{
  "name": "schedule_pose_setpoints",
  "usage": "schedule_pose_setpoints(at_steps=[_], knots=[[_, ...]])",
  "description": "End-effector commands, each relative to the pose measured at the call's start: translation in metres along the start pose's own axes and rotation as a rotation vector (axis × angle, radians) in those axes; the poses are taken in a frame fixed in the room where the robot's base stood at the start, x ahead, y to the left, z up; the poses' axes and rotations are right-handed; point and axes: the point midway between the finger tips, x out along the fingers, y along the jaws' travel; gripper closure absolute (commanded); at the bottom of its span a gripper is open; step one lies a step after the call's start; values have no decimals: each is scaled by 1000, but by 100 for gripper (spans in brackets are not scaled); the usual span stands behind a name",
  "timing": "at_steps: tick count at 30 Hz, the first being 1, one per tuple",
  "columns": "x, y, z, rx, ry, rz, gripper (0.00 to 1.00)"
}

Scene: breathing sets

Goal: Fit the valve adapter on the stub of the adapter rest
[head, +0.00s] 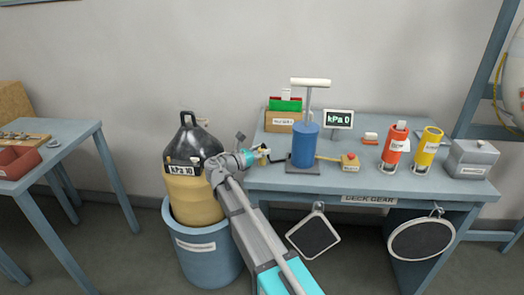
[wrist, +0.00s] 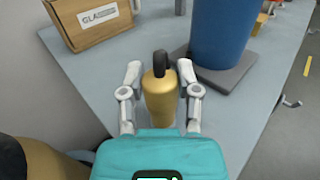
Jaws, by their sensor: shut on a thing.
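My gripper (wrist: 159,72) is shut on a brass, bottle-shaped fitting with a black tip, which I take to be the valve adapter (wrist: 160,100). Its black tip points away from the wrist. In the head view my gripper (head: 264,154) holds the adapter (head: 262,151) by the left end of the deck gear table, left of the blue pump. I cannot make out the adapter rest or its stub for certain. A small grey post (wrist: 180,7), cut off at the top of the wrist view, stands beyond the adapter; I cannot tell what it is.
The blue pump (head: 304,147) stands close right of my gripper, with the labelled box (head: 282,121) behind. A tan cylinder (head: 195,197) reading kPa 10 sits in a blue tub (head: 205,262). The gauge (head: 338,119) reads kPa 0. Orange and yellow canisters stand further right.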

Motion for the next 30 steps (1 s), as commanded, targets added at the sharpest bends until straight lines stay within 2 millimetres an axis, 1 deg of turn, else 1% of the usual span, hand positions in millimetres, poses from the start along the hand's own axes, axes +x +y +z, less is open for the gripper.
schedule_pose_setpoints(at_steps=[7,8,12,14,25,30], knots=[[0,0,-6,0,-1,0,100],[0,0,-5,0,-1,0,54],[0,0,-5,0,-1,0,28],[0,0,-5,0,0,0,18],[0,0,-5,0,1,0,18],[-4,0,-5,0,0,1,18]])
